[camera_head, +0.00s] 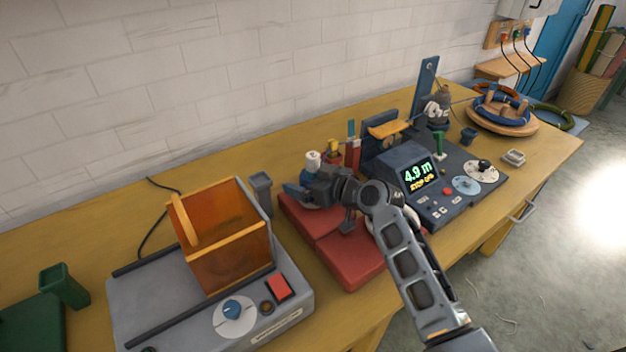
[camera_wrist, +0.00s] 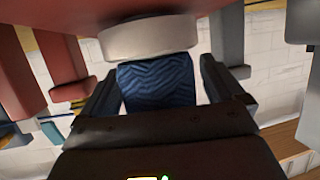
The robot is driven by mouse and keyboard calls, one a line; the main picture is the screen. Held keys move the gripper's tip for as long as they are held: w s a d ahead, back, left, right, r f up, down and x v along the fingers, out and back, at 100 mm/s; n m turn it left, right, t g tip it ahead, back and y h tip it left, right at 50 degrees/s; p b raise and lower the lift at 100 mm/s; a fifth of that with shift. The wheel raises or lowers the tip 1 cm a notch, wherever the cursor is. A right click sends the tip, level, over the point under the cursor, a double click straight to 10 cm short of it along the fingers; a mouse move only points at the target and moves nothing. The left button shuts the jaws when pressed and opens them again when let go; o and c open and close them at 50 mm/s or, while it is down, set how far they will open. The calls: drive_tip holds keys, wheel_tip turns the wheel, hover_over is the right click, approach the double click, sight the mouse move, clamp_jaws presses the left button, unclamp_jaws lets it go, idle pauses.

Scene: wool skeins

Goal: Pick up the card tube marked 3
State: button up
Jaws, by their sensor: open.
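My gripper (camera_head: 303,190) is over the red stand (camera_head: 345,262) in the head view, with its open fingers at the left end of the stand. In the wrist view my gripper (camera_wrist: 162,78) has one dark finger on each side of a blue, zigzag-patterned piece (camera_wrist: 157,84). A pale round part (camera_wrist: 150,38) adjoins that piece. I cannot tell whether the fingers touch it. A white-topped tube (camera_head: 313,160) stands just behind my gripper in the head view. No number 3 is readable, so I cannot tell which tube bears it.
An orange open box (camera_head: 232,262) on a grey machine stands to the left, with a grey cup (camera_head: 261,190) beside it. A dark winding machine (camera_head: 425,185) with a lit display stands right of the stand. Red uprights (camera_head: 353,155) rise close behind my gripper.

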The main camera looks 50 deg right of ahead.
drive_tip(key=c, duration=1)
